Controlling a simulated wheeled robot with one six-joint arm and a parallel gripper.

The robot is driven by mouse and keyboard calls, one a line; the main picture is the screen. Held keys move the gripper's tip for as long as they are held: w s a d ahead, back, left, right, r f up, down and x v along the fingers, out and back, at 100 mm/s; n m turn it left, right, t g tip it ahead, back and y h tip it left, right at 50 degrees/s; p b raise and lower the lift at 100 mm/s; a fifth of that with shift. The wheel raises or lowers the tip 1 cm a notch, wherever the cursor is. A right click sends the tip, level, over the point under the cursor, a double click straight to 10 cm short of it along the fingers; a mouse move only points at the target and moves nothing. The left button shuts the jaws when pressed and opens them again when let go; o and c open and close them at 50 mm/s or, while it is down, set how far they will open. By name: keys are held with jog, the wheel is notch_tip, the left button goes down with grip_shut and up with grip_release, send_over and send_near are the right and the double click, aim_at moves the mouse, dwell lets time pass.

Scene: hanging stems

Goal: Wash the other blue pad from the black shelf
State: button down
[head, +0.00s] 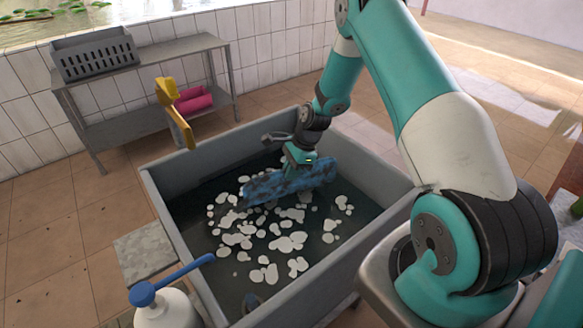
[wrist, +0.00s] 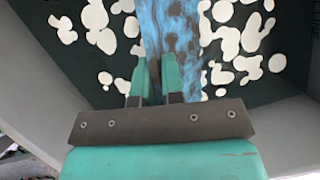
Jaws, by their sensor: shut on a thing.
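The blue pad (head: 290,182), mottled with dark patches, is in the grey basin (head: 172,205) at the surface of dark water with white foam patches. My gripper (head: 298,160) is shut on the pad from above. In the wrist view, the two green fingers (wrist: 155,85) close on the pad (wrist: 168,35), which runs away from them toward the top edge. The pad's underside and how deep it sits are hidden. No black shelf is clearly seen.
A grey metal rack (head: 150,50) by the tiled wall holds a slotted grey crate (head: 95,55) and a pink roll (head: 193,100).

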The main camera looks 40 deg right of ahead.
aim_at(287, 193)
jog(key=shift+f+b, duration=2.55)
jog(key=shift+f, duration=1.65)
jog(key=shift+w+d+b, duration=0.1)
jog(key=shift+d+b, duration=0.2)
jog(key=shift+d, duration=2.45)
jog(key=a+p, duration=0.1)
jog(key=a, duration=0.6)
jog(key=shift+d, duration=3.55)
notch_tip(287, 193, up, 36)
jog(key=p, duration=2.7)
jog(key=shift+r, duration=0.2)
